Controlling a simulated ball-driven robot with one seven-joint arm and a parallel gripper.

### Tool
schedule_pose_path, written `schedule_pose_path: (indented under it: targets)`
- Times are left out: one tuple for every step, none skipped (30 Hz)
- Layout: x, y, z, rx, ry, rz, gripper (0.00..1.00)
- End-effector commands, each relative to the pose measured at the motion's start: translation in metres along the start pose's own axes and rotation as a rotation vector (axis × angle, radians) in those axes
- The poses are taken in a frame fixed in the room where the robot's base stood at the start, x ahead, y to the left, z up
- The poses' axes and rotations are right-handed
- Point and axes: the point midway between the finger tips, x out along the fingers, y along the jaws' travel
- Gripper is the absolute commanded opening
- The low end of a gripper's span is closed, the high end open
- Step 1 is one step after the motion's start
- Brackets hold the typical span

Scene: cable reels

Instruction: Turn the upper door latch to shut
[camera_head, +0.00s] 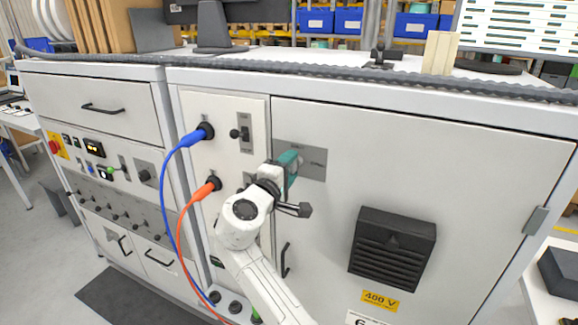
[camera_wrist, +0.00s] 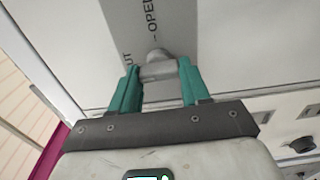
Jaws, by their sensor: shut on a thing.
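The upper door latch (camera_wrist: 155,56) is a small light-grey handle on a grey plate (camera_head: 316,163) near the top left of the large cabinet door (camera_head: 410,165). My gripper (camera_head: 291,160) has teal fingers and reaches the plate from the left in the head view, hiding the latch there. In the wrist view my gripper (camera_wrist: 159,72) has one finger on each side of the latch handle and is shut on it. The plate (camera_wrist: 160,15) shows the word OPEN and the letters UT of a partly hidden word. I cannot tell the latch's exact angle.
A blue cable (camera_head: 169,180) and an orange cable (camera_head: 183,222) hang from sockets left of my arm. A black door handle (camera_head: 286,260) and a black vent (camera_head: 392,244) are lower on the cabinet. The door face right of the plate is clear.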

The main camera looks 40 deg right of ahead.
Motion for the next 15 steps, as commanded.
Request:
schedule_pose_path:
  targets:
    - [0.0000,0.0026,-0.0024,-0.001,0.008,0.004,0.16]
    - [0.0000,0.0026,-0.0023,-0.002,0.008,0.004,0.16]
    - [0.0000,0.0025,-0.0023,-0.002,0.008,0.004,0.16]
    - [-0.0001,0.0025,-0.0024,-0.002,0.008,0.004,0.16]
    - [-0.0001,0.0025,-0.0024,-0.002,0.008,0.004,0.16]
    - [-0.0001,0.0025,-0.0024,-0.002,0.008,0.004,0.16]
    - [-0.0001,0.0025,-0.0024,-0.002,0.008,0.004,0.16]
    - [-0.0001,0.0025,-0.0024,-0.002,0.008,0.004,0.16]
    - [-0.0001,0.0025,-0.0024,-0.002,0.008,0.004,0.16]
    - [-0.0001,0.0025,-0.0024,-0.002,0.008,0.004,0.47]
    - [-0.0001,0.0024,-0.0024,-0.002,0.008,0.004,0.50]
    - [-0.0001,0.0023,-0.0023,-0.002,0.008,0.004,0.54]
    - [-0.0001,0.0021,-0.0022,-0.002,0.007,0.004,0.57]
    - [0.0000,0.0019,-0.0020,-0.002,0.007,0.003,0.60]
    - [0.0000,0.0016,-0.0018,-0.002,0.006,0.003,0.63]
